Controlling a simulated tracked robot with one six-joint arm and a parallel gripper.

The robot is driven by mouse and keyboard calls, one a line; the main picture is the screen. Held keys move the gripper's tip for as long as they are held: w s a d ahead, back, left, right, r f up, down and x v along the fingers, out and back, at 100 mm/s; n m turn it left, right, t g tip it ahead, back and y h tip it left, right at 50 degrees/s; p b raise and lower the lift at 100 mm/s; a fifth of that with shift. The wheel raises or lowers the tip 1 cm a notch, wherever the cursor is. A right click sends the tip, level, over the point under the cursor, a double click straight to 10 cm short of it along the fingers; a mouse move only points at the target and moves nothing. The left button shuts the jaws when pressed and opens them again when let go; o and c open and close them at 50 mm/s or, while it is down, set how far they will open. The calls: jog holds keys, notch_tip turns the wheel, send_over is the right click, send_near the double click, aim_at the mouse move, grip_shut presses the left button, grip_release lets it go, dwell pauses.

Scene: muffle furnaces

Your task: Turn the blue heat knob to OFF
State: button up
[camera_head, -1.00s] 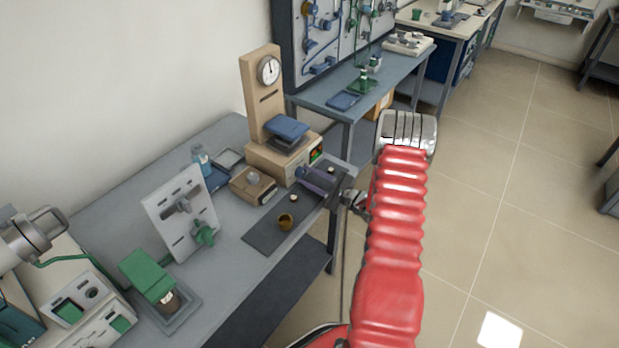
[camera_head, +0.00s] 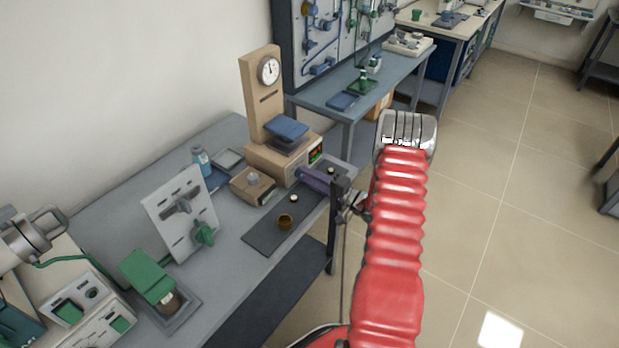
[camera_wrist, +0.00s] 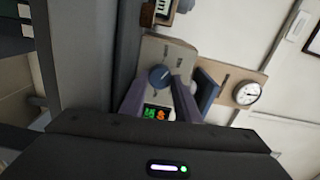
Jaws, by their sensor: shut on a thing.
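The blue heat knob (camera_wrist: 160,77) shows in the wrist view on the front of a beige device (camera_wrist: 170,53). Its pointer direction is too small to read surely. My gripper (camera_wrist: 161,80) has its two purple fingers on either side of the knob, shut on it. A display with green and orange digits (camera_wrist: 157,113) lights up beside the knob. In the head view, the beige device (camera_head: 262,158) stands at the bench's far right end, and my gripper (camera_head: 312,177) reaches its front from the right. The knob is hidden there.
A tall beige column with a dial (camera_head: 268,69) rises behind the device. Open tiled floor (camera_head: 500,200) is to the right.

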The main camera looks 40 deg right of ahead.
jog(key=n, duration=0.5)
jog(key=shift+s+a+f+n, duration=0.2)
jog(key=shift+f+n, duration=0.1)
jog(key=shift+n, duration=0.1)
jog(key=o, duration=1)
jog(key=shift+w+d, duration=0.1)
jog(key=shift+o, duration=0.2)
jog(key=shift+s+d, duration=0.25)
jog(key=shift+s, duration=0.2)
jog(key=v, duration=1.2)
jog(key=shift+s, duration=0.35)
jog(key=shift+r, duration=0.2)
